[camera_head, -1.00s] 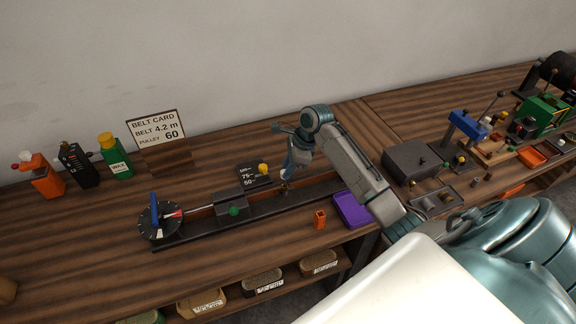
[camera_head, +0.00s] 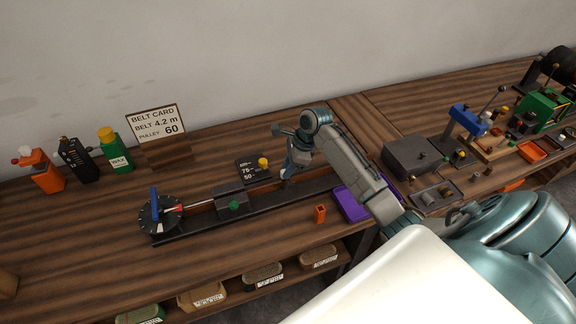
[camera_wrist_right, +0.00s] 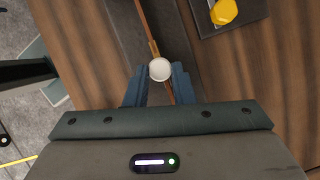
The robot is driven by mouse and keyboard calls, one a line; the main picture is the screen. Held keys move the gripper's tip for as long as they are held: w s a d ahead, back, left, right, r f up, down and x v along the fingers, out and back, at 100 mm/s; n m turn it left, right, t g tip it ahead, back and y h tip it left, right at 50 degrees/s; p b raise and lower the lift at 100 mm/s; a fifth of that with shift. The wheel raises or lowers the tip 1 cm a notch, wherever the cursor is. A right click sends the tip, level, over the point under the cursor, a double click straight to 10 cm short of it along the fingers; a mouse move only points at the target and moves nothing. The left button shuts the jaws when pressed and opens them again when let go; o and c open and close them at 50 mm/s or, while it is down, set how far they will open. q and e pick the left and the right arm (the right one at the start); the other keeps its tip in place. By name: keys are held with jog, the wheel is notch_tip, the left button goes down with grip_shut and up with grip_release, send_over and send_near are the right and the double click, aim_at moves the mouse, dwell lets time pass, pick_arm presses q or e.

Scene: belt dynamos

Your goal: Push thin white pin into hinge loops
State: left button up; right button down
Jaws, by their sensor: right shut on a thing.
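My right gripper (camera_head: 285,180) is low over the right part of a dark rail (camera_head: 310,187) on the bench. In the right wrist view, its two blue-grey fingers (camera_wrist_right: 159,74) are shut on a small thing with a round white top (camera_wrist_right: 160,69). I cannot tell whether that is the thin white pin, as only its top shows. A thin brown strip (camera_wrist_right: 142,20), which looks like belt, runs along the rail under the fingers. The hinge loops are too small or hidden to make out. My left gripper is not in view.
A dark block with a green knob (camera_head: 232,203) and a dial with a blue handle (camera_head: 158,214) are on the rail's left part. A card with a yellow knob (camera_head: 263,162) lies behind. A purple tray (camera_head: 350,205) and orange cup (camera_head: 320,214) stand in front.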

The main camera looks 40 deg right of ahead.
jog(key=shift+f, duration=0.65)
jog(key=c, duration=1.1)
grip_release()
jog(key=shift+c, duration=0.2)
jog(key=b+v, duration=0.3)
jog(key=v, duration=0.7)
jog(key=shift+d+r, duration=0.2)
jog(key=shift+r, duration=0.15)
